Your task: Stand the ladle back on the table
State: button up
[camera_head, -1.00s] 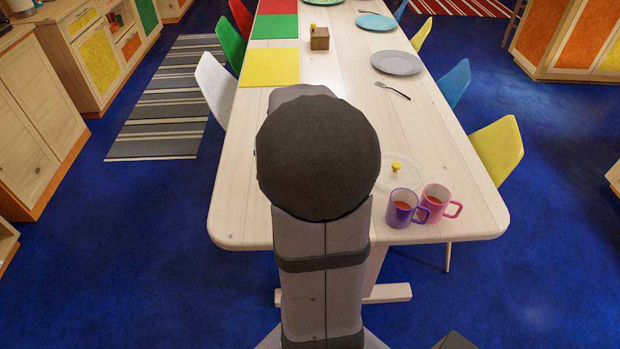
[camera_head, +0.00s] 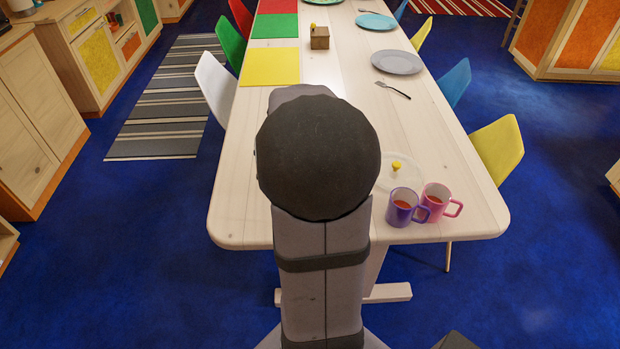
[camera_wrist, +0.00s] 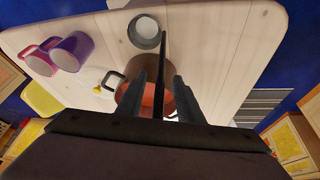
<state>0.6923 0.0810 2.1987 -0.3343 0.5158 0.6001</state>
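In the wrist view, a thin dark ladle handle (camera_wrist: 162,60) runs between the two fingers of my gripper (camera_wrist: 160,80). The fingers are apart, with a gap on each side of the handle. The pale table (camera_head: 245,200) shows in the head view, where my arm hides the gripper, ladle and pot.
A purple mug (camera_head: 402,208) and a pink mug (camera_head: 437,203) stand at the near right corner, by a clear lid with a yellow knob (camera_head: 396,165). Farther back are a grey plate (camera_head: 397,62), fork (camera_head: 393,89) and yellow placemat (camera_head: 270,67).

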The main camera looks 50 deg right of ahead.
jog(key=v, duration=0.7)
jog(key=shift+r+b, duration=0.2)
jog(key=shift+b, duration=0.1)
jog(key=shift+a, duration=0.1)
jog(key=s+a+f+n+y+p, duration=0.1)
jog(key=a+f+n, duration=0.2)
jog(key=a, duration=0.5)
jog(key=s+a+f+n+g+y+p, duration=0.1)
jog(key=s+a+f+n, duration=0.1)
jog(key=a+n, duration=0.3)
jog(key=s+a+f+n+g+y+p, duration=0.1)
jog(key=s+a+f+n+y, duration=0.1)
jog(key=a, duration=1.1)
notch_tip(320, 180, down, 2)
jog(key=shift+f+n, duration=0.1)
jog(key=shift+n, duration=0.8)
